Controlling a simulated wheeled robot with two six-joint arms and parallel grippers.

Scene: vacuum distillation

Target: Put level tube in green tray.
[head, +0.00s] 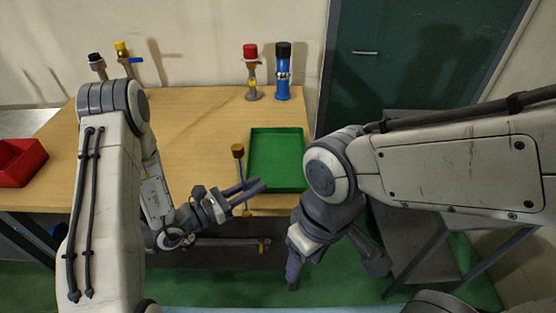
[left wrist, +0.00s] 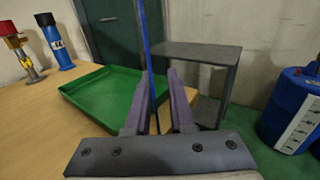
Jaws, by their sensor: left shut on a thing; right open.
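The level tube (head: 241,169) is a thin blue rod with a brown-yellow cap at its top and a small yellowish end at the bottom. My left gripper (head: 251,190) is shut on it at the table's front edge, just left of the green tray's near corner. The tube stands nearly upright. In the left wrist view the blue rod (left wrist: 145,40) runs up between the fingers (left wrist: 160,105). The green tray (head: 276,131) lies empty on the table and also shows in the left wrist view (left wrist: 68,88). My right gripper (head: 335,268) is open and empty, low in front of the table.
A red-capped fitting (head: 251,72) and a blue cylinder with a black cap (head: 283,72) stand behind the tray. Two more fittings (head: 122,50) stand at the back left. A red bin (head: 20,162) is at the far left. The table's middle (head: 195,125) is clear.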

